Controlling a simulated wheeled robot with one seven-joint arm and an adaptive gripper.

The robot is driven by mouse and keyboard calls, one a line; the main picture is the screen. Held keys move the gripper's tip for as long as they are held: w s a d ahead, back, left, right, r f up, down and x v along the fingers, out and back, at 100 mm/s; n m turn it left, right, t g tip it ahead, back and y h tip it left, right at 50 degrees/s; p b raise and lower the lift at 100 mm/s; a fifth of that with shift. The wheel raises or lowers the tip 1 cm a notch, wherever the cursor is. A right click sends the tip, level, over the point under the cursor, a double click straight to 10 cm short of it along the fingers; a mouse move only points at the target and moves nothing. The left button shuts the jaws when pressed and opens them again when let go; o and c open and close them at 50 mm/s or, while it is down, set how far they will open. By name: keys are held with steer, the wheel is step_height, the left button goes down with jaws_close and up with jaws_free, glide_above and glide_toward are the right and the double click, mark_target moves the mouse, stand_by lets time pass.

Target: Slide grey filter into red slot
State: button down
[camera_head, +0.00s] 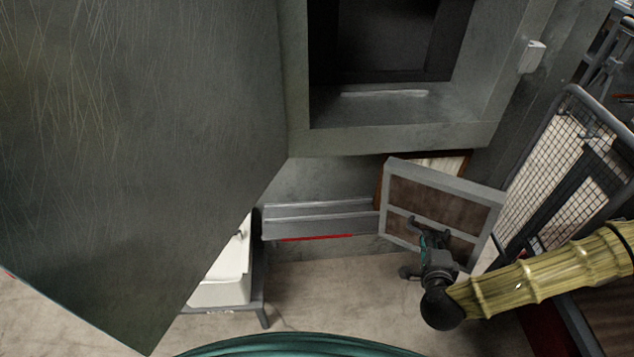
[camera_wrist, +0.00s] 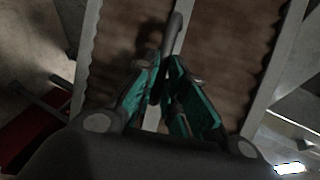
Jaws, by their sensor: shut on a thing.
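The grey filter (camera_head: 442,205) is a square panel with a pale grey frame, brown pleated faces and a grey middle bar. It is tilted, in front of the booth's lower right side. My gripper (camera_head: 429,229) is shut on the filter at a dark handle on its middle bar. In the wrist view the teal fingers (camera_wrist: 163,85) close around that handle, and the brown pleats (camera_wrist: 230,50) fill the background. A red strip (camera_head: 315,238) marks the lower edge of a grey railed slot (camera_head: 320,219), left of the filter. The filter's left edge overlaps the slot's right end in view; contact cannot be told.
The grey booth with a dark opening (camera_head: 390,70) stands above. A large scratched grey panel (camera_head: 130,130) covers the left. A white bin (camera_head: 222,278) on a stand is left of the slot. A wire mesh cart (camera_head: 560,165) stands right. Floor below the slot is bare.

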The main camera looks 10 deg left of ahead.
steer(key=s+a+f+n+g+y+b, duration=0.1)
steer(key=s+a+f+n+y+b, duration=0.3)
steer(key=s+a, duration=0.45)
steer(key=s+a+f+n+g+y+b, duration=0.25)
steer(key=s+a+f+y+b, duration=0.3)
steer(key=s+a, duration=0.3)
steer(key=w+a+b, duration=0.5)
steer(key=w, duration=0.5)
steer(key=w+a+b, duration=0.4)
steer(key=w+b, duration=0.1)
steer(key=w, duration=0.6)
steer(key=w+a+b, duration=0.5)
steer(key=w, duration=0.6)
steer(key=shift+w+a+t, duration=0.2)
steer(key=shift+a+t, duration=0.15)
steer(key=shift+t, duration=0.1)
stand_by(0.6)
steer(key=shift+w+a+r, duration=0.1)
steer(key=shift+w+r, duration=0.05)
steer(key=shift+w, duration=0.25)
stand_by(1.7)
